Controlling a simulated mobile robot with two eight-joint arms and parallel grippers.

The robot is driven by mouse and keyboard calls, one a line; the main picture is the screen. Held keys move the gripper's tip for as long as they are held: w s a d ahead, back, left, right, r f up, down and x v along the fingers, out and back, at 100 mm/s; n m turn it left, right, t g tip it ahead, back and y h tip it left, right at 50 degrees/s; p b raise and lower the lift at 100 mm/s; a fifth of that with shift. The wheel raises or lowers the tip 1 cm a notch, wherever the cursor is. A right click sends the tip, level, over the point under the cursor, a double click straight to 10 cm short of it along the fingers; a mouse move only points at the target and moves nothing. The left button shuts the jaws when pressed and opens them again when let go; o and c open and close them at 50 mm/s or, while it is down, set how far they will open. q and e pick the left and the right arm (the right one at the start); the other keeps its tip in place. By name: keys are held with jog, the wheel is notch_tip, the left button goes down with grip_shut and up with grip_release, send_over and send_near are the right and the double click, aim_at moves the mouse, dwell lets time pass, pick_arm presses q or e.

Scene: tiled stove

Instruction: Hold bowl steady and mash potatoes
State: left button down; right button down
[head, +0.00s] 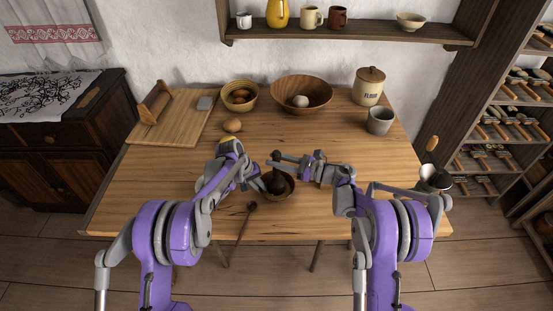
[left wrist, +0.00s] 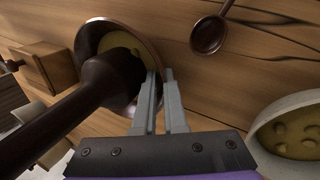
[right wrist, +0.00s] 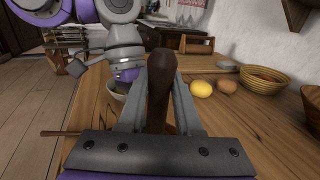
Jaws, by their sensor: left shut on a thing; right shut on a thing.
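A small brown bowl (head: 289,192) stands near the table's front edge; in the left wrist view its rim (left wrist: 84,40) and yellowish contents show. My left gripper (head: 262,183) is shut on the bowl's rim, with its fingers (left wrist: 163,78) at the edge. A dark wooden masher (head: 277,181) stands with its head down in the bowl. My right gripper (head: 279,161) is shut on the masher's handle, which rises between its fingers in the right wrist view (right wrist: 160,85). The masher hides part of the bowl's contents.
A wooden spoon (head: 244,222) lies left of the bowl. A pale bowl with yellow lumps (left wrist: 258,128) stands nearby. Behind are a large wooden bowl (head: 315,93), a basket (head: 252,104), a flour jar (head: 369,88) and a grey cup (head: 380,121). The table's right middle is clear.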

jog(key=shift+f, duration=0.8)
jog(key=shift+r, duration=1.2)
jog(key=shift+f, duration=0.1)
jog(key=shift+f, duration=1.1)
jog(key=shift+r, duration=1.25)
